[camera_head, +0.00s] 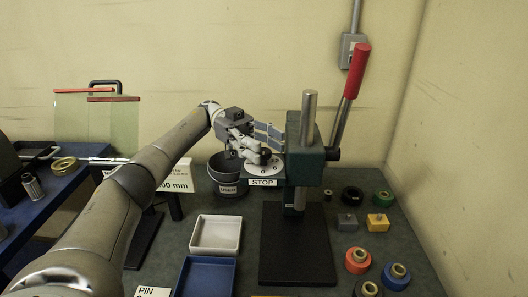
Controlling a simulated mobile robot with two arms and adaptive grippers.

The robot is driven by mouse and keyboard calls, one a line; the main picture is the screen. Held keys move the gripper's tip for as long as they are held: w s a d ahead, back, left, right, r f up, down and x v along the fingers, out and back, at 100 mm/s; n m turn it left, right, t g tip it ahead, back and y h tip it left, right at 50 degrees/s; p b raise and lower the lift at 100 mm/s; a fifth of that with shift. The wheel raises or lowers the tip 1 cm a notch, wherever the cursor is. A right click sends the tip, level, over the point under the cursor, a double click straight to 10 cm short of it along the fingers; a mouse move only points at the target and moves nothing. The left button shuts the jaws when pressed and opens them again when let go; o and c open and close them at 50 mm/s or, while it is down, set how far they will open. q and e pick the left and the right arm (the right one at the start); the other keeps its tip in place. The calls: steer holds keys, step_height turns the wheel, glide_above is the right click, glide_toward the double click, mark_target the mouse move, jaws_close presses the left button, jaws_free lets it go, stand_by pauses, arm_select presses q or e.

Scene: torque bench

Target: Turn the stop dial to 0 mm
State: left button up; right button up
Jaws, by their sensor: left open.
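The stop dial (264,170) is a pale round disc with markings, on the left side of the green arbor press (305,160), above a white STOP label (263,182). My left gripper (262,145) is open at the dial, its fingers just above and over the disc. A dark knob-like part shows by the fingertips; I cannot tell whether they touch it. The gripper partly covers the dial face, so its setting is unreadable. A white card (180,184) ending in "00 mm" stands behind my left arm, partly hidden by it. My right gripper is not in view.
The press has a raised red-handled lever (355,72) and a black base (297,245). A dark bowl (227,178) stands close left of the dial. A white tray (216,235) and a blue tray (206,277) lie in front. Several coloured parts sit at right.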

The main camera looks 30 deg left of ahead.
mark_target(264, 151)
arm_select(q)
step_height(264, 151, up, 8)
steer(key=shift+f, duration=0.1)
stand_by(0.5)
